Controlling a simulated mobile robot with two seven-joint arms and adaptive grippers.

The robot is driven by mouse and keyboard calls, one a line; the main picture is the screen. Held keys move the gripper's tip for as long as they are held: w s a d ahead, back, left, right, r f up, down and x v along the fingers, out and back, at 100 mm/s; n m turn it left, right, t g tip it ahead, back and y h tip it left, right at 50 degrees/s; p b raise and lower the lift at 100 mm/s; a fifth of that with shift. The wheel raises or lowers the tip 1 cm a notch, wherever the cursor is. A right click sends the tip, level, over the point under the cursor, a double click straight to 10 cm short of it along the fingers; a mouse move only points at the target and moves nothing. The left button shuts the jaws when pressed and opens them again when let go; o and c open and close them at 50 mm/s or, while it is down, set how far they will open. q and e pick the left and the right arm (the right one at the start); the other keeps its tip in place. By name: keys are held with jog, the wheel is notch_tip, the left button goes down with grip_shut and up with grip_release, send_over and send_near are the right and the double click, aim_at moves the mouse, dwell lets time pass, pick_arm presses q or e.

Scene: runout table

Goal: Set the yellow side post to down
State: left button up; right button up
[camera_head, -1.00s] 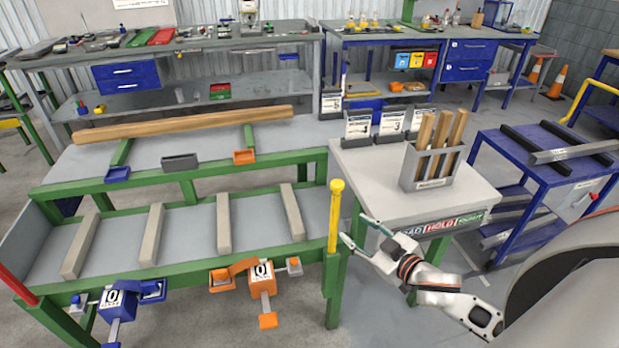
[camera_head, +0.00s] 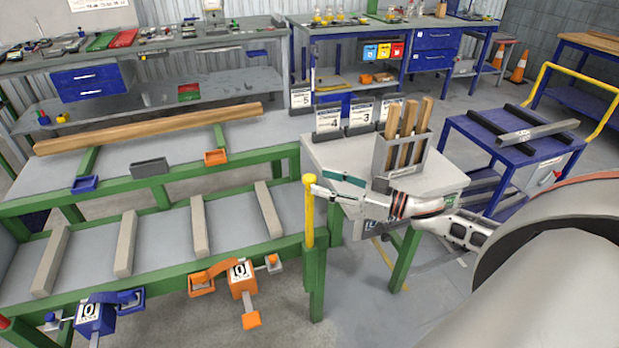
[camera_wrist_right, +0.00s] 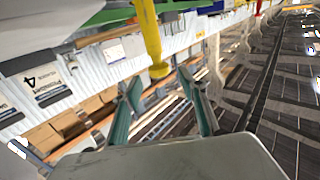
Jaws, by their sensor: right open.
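The yellow side post (camera_head: 309,215) stands upright at the near right corner of the green-framed runout table (camera_head: 235,252), with a round knob on top. My right gripper (camera_head: 318,181) is just right of the top of the post, at about knob height. Its two teal-lined fingers are apart. In the right wrist view, the knob end of the yellow post (camera_wrist_right: 153,45) lies in line with the gap between the fingertips of the right gripper (camera_wrist_right: 160,78). Nothing is held, and I cannot tell whether a finger touches the post. My left gripper is not in view.
A grey side table (camera_head: 325,155) with a holder of wooden sticks (camera_head: 385,157) and number cards stands close behind my right gripper. Orange (camera_head: 241,277) and blue (camera_head: 95,315) clamp-like stops hang on the table's front rail. A blue cart (camera_head: 500,150) stands to the right.

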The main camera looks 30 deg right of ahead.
aim_at(310, 177)
jog(key=shift+x, duration=2.5)
